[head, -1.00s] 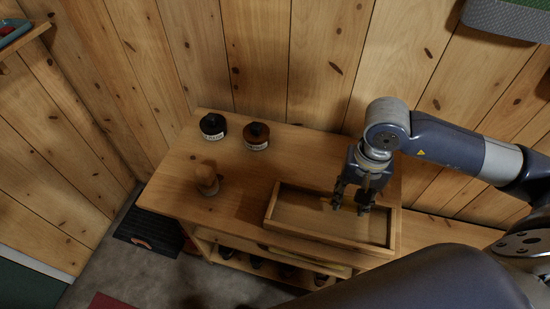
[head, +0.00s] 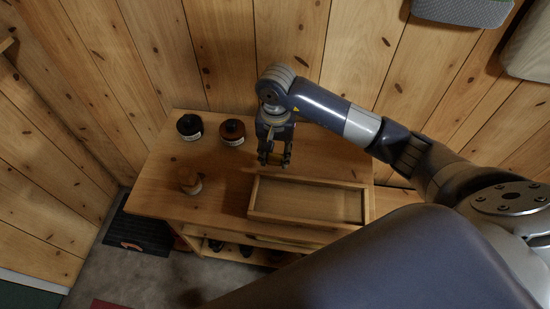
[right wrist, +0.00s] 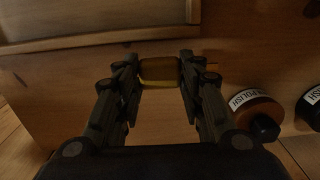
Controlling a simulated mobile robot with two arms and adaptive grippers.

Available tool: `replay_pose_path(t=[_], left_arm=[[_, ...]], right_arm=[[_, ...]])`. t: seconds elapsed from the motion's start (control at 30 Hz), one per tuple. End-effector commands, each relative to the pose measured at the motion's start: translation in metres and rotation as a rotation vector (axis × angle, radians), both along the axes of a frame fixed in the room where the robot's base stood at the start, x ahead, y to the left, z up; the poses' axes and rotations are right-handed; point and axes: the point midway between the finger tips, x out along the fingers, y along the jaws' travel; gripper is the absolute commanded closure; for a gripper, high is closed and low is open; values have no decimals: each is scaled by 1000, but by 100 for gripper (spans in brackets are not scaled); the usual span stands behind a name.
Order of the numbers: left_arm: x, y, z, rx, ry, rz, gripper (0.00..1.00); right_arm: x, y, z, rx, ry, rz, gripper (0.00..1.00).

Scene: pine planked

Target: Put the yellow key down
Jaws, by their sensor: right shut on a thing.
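The yellow key (right wrist: 160,73) is gripped between the fingertips of my right gripper (right wrist: 159,78) in the right wrist view. Only a short, blocky yellow part of it shows; the rest is hidden. In the head view my right gripper (head: 274,158) points down over the wooden bench top (head: 222,173), just beyond the back left corner of a shallow wooden tray. I cannot tell the exact gap between the key and the bench. My left gripper is not in view.
The wooden tray (head: 300,220) looks empty. A black bottle (head: 189,127) and a brown bottle (head: 232,132) stand at the back left; the brown one, labelled polish, shows in the wrist view (right wrist: 250,108). A wooden knobbed object (head: 189,181) stands at the front left.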

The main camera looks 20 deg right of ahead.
Motion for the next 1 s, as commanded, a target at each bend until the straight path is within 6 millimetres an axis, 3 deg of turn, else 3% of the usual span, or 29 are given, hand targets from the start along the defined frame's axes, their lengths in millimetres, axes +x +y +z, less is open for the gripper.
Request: replay_pose_path(t=[0.3, 0.67, 0.7, 0.8, 1.0], left_arm=[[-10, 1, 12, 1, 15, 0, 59], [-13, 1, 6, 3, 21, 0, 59], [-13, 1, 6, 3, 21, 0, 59], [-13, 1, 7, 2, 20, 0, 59], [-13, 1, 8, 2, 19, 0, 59]], right_arm=[[-1, 1, -33, 2, 2, -1, 84], [0, 0, -38, -1, -1, 0, 84], [0, 0, -38, 0, 0, 0, 62], [0, 0, -37, 0, 0, 0, 44], [0, 0, -37, 0, 0, 0, 44]])
